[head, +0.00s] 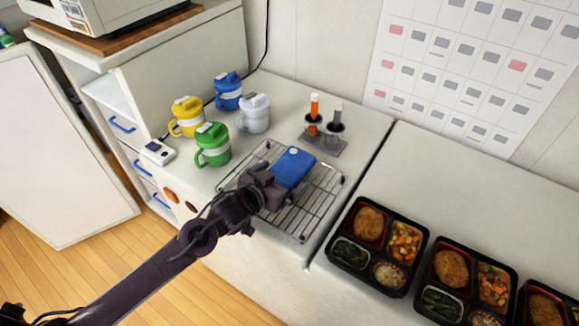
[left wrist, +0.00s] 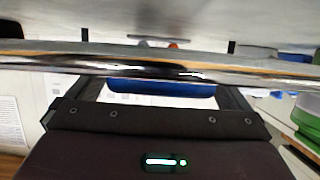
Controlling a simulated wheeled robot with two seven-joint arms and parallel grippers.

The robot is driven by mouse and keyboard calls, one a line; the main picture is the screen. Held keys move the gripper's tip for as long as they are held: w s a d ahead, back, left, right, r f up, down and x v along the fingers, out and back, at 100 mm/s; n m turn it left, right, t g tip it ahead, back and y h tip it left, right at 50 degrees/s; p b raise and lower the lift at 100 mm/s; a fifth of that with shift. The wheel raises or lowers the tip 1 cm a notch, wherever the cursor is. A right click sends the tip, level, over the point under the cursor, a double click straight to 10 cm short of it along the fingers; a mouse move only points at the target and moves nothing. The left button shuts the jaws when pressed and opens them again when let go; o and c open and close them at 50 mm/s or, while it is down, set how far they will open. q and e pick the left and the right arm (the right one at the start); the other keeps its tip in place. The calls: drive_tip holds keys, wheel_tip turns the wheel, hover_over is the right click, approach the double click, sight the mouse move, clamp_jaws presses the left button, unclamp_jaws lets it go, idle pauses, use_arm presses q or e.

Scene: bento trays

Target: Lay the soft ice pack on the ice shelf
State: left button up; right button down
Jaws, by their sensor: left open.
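The soft ice pack (head: 294,167) is a blue slab on the wire rack (head: 304,221), which I take to be the ice shelf. It looks laid on the wires, a little tilted in the picture. My left gripper (head: 268,186) is open at the pack's near end and hides part of it. In the left wrist view a blue strip of the pack (left wrist: 148,88) shows between the two spread fingers of the gripper (left wrist: 160,95). A shiny bar crosses in front and hides the rest. Whether the fingers touch the pack cannot be seen. My right gripper is not in view.
Several lidded mugs, blue (head: 228,91), yellow (head: 187,117), white (head: 254,113) and green (head: 212,146), stand left of the rack. A holder (head: 323,142) with two tubes stands behind it. Bento trays (head: 379,246) line the counter at right. A small white device (head: 157,151) lies at left.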

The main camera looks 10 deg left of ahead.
use_arm(q)
drive_tip(key=shift+w+d+f, duration=0.25)
drive_tip(key=shift+w+f, duration=0.05)
drive_tip(key=shift+w, duration=0.3)
drive_tip(key=c, duration=1.1)
drive_tip(key=shift+r, duration=0.1)
drive_tip(key=shift+c, duration=1)
